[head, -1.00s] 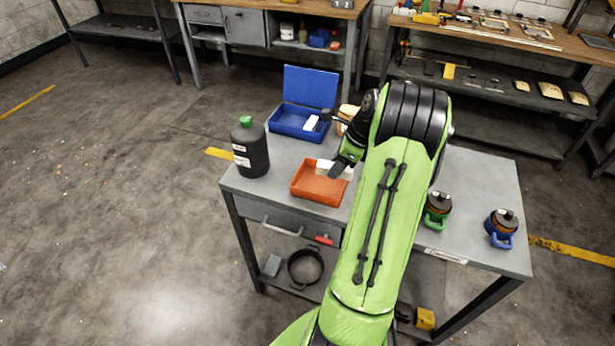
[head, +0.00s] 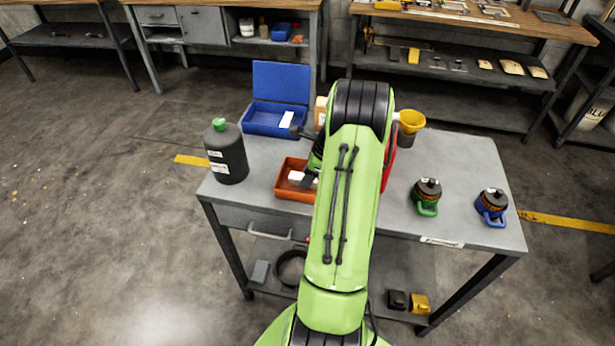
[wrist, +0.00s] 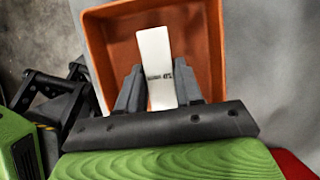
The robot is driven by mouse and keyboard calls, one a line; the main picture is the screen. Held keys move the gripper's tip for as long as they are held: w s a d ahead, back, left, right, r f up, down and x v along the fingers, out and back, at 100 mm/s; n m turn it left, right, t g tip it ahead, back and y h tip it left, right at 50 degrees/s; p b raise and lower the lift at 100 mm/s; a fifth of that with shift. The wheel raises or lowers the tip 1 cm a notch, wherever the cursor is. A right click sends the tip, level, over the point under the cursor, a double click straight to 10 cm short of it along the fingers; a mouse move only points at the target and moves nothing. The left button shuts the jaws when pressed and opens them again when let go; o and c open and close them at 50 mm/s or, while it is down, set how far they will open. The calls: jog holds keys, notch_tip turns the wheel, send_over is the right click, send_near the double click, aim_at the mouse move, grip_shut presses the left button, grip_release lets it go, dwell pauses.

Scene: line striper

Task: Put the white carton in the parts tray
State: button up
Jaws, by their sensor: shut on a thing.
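The white carton (wrist: 155,58) is between the two fingers of my gripper (wrist: 160,85), which is shut on it. In the wrist view the carton lies over the inside of the orange parts tray (wrist: 209,55). In the head view a small part of the carton (head: 296,176) shows within the outline of the orange tray (head: 283,189). My gripper (head: 309,180) is at the tray's right side, partly hidden by my arm. I cannot tell whether the carton touches the tray floor.
A dark bottle with a green cap (head: 226,155) stands left of the tray. An open blue box (head: 265,118) is behind it. A green-handled jar (head: 427,197) and a blue-handled jar (head: 491,206) stand at the right. A yellow funnel (head: 411,121) is behind my arm.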

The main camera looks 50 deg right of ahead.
jog(key=o, duration=1)
jog(key=shift+o, duration=0.2)
jog(key=p+v, duration=0.3)
jog(key=v, duration=0.9)
jog(key=w+a+r+n+h, duration=0.1)
jog(key=w+a+r+n, duration=0.1)
jog(key=a+r+n, duration=0.4)
jog(key=w+a+r+n, duration=0.2)
jog(key=a+n, duration=0.1)
jog(key=a, duration=0.5)
jog(key=w+a+r+n+h, duration=0.1)
jog(key=w+a+r+n, duration=0.15)
jog(key=a+n, duration=0.35)
jog(key=s+a+r+n+t, duration=0.1)
jog(key=s+a+r+n, duration=0.1)
jog(key=s+a+n, duration=1.2)
jog(key=a+n, duration=0.2)
jog(key=a, duration=0.1)
jog(key=shift+r+t, duration=0.3)
